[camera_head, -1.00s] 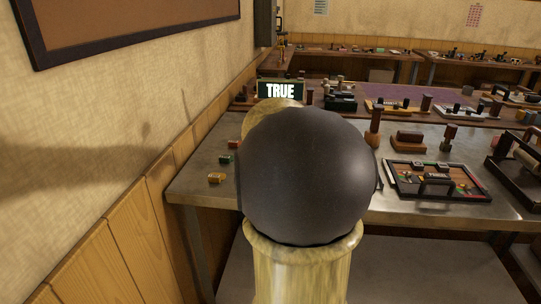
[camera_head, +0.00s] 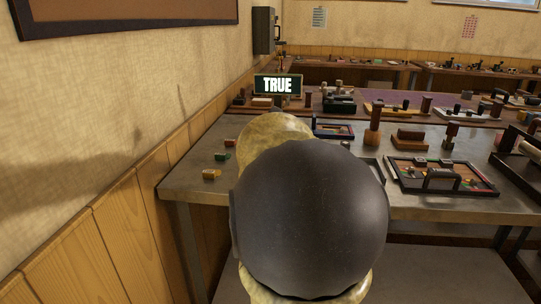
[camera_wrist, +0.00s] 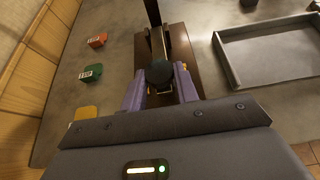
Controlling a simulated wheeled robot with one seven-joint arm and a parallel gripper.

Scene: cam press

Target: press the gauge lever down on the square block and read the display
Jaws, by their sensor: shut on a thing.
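In the wrist view, the purple fingers of my gripper (camera_wrist: 160,88) stand on either side of a dark round knob (camera_wrist: 160,72) and are shut on it. The knob is in line with a dark lever arm (camera_wrist: 152,14) above a brown wooden base (camera_wrist: 147,56). I cannot make out a square block under the lever. In the head view, the display (camera_head: 278,85) reads TRUE in white letters. My own arm hides the gripper and lever there.
Small orange (camera_wrist: 97,40), green (camera_wrist: 92,72) and yellow (camera_wrist: 87,114) blocks lie on the bench left of the base. An empty grey tray (camera_wrist: 232,62) is at its right. A framed board with small parts (camera_head: 440,177) and wooden pieces stand further right. A wall bounds the left.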

